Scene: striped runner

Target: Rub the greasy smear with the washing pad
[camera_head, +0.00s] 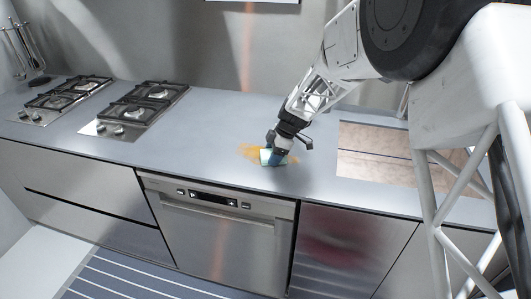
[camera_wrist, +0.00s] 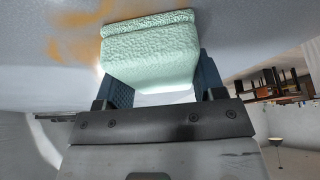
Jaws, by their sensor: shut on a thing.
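The greasy smear (camera_head: 252,151) is an orange-yellow patch on the grey countertop, in the middle of the head view. It also shows at the upper left of the wrist view (camera_wrist: 85,42). The washing pad (camera_wrist: 150,55) is a pale mint-green, rough-textured block. In the head view the pad (camera_head: 267,158) is at the right part of the smear, low at the counter. My gripper (camera_head: 279,152) is shut on the pad, one blue-grey finger on each side. Part of the smear is hidden behind the pad and gripper. I cannot tell whether the pad presses on the surface.
Two gas hobs (camera_head: 140,107) are set into the counter at the left. A light board or panel with dark stripes (camera_head: 375,154) lies to the right of my gripper. The counter's front edge, above a dishwasher (camera_head: 222,220), is close by. The counter left of the smear is clear.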

